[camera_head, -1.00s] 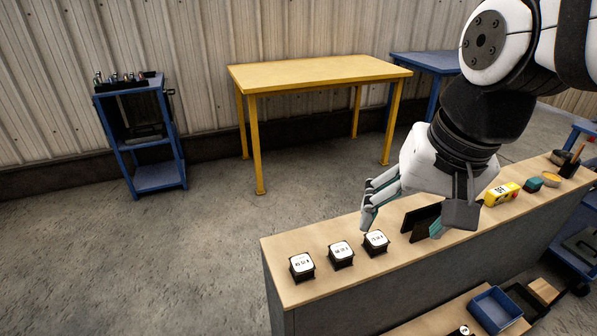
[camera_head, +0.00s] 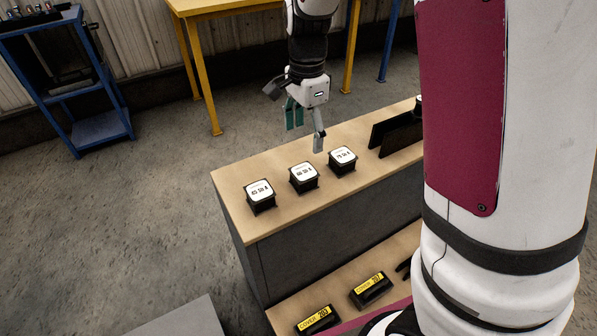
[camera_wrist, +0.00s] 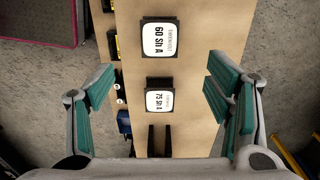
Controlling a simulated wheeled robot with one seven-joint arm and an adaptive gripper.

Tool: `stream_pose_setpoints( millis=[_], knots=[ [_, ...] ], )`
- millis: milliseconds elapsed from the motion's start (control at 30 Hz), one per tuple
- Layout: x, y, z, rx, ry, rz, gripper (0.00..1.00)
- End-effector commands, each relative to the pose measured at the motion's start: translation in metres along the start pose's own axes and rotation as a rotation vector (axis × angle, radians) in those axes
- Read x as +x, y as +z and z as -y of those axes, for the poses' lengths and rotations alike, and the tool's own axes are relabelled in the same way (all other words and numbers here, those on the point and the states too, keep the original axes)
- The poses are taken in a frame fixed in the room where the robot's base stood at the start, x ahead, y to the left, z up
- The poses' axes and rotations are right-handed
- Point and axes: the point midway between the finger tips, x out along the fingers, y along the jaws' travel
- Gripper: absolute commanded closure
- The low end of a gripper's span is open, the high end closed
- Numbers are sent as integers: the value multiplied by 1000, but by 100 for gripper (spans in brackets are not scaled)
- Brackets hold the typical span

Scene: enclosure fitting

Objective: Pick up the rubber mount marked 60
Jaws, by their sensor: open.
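The rubber mount marked 60 (camera_head: 303,175) is a black block with a white rounded top label. It stands in the middle of a row of three on the wooden bench top, and its label reads "60 Sh A" in the wrist view (camera_wrist: 159,37). The mount marked 75 (camera_head: 343,158) stands to its right and also shows in the wrist view (camera_wrist: 160,101). My gripper (camera_head: 305,129) is open and empty above the bench, its fingers apart. In the wrist view the fingers (camera_wrist: 161,90) spread either side of the bench, nearer the 75 mount than the 60 mount.
A third mount (camera_head: 260,195) stands at the left end of the row; its number is hard to read. Black upright plates (camera_head: 397,134) stand right of the 75 mount. A lower shelf holds yellow-labelled covers (camera_head: 370,289). A yellow table (camera_head: 200,72) and blue cart (camera_head: 98,130) stand behind.

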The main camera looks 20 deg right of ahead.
Motion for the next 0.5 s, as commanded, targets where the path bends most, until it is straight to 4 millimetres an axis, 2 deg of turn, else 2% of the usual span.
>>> stream_pose_setpoints(
  millis=[300, 500],
  knots=[
    [60, 1, -1, -1, 5, 1, 28],
    [78, 0, -1, -1, 2, 0, 28]
  ],
)
